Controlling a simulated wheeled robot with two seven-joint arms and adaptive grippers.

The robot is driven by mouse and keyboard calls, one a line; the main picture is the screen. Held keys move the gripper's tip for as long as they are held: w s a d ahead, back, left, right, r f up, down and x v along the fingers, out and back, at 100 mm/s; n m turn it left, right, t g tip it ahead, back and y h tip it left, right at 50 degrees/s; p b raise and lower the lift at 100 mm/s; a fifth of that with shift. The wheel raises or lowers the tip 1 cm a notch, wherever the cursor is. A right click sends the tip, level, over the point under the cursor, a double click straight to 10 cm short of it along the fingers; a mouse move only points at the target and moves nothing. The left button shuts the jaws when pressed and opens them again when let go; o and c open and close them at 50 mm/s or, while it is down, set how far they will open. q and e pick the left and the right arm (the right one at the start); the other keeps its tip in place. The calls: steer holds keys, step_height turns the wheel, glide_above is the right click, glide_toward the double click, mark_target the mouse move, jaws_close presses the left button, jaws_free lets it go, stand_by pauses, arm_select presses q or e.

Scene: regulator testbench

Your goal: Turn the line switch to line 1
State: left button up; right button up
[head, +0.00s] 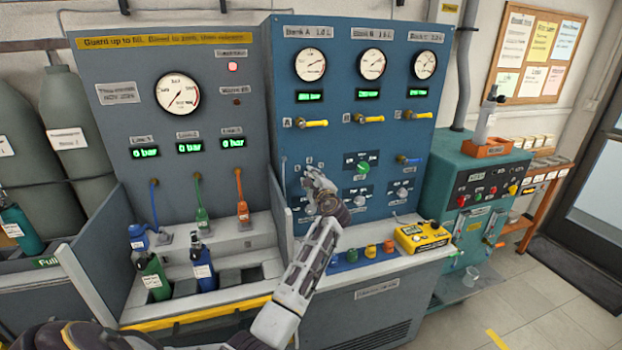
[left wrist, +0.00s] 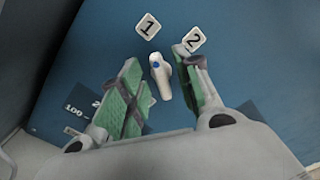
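The line switch is a white lever-like knob with a blue dot (left wrist: 160,76) on the blue panel (head: 330,145). In the left wrist view its dotted end points up toward the label plate 1 (left wrist: 148,27); the label plate 2 (left wrist: 194,39) is up and to the right. My left gripper (head: 316,180) is at the panel in the head view and hides most of the switch there. In the left wrist view my left gripper (left wrist: 160,92) is open, with one green-padded finger on each side of the knob and gaps between. My right gripper is not in view.
A green-pointered knob (head: 362,168) and more knobs sit right of my gripper. Yellow-handled valves (head: 312,123) are above. A grey divider (head: 282,215) stands left of my arm.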

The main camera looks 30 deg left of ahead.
arm_select(q)
steer(key=v, duration=1.1)
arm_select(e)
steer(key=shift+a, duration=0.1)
arm_select(q)
steer(key=shift+d, duration=0.15)
stand_by(0.4)
